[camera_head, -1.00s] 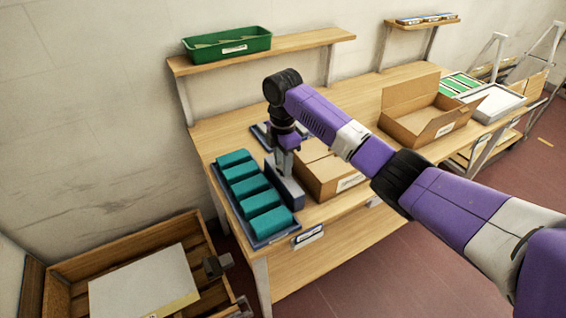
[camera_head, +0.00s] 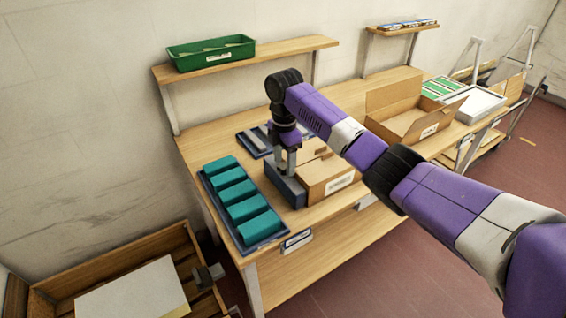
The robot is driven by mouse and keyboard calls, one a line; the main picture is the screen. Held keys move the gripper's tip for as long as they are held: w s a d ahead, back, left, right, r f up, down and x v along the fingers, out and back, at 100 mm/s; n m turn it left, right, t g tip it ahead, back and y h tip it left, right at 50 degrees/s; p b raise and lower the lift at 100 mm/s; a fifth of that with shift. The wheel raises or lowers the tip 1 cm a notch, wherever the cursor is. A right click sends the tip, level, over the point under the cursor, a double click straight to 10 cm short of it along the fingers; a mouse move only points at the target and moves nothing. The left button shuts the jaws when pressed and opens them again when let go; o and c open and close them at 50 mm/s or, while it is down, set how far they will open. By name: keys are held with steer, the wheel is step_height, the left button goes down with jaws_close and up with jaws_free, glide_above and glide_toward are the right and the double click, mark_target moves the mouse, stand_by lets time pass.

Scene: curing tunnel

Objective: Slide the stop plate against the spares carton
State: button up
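The stop plate (camera_head: 287,189) is a dark blue-grey upright block on the wooden bench. It stands along the left side of a closed brown carton with a white label (camera_head: 335,184), which I take for the spares carton. The plate looks touching or almost touching the carton; my arm and the viewing angle hide part of the line between them. My gripper (camera_head: 286,167) points down at the plate's top, and its fingers appear closed on it. The exact finger contact is small and partly hidden.
A dark tray (camera_head: 268,238) with several teal blocks lies left of the plate, with bare bench between. Another dark tray (camera_head: 250,146) lies behind. An open carton (camera_head: 408,124) stands to the right. A green bin (camera_head: 211,53) sits on the shelf above.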

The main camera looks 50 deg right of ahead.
steer(key=shift+a, duration=0.1)
steer(key=shift+r+b, duration=0.75)
steer(key=shift+r, duration=3.15)
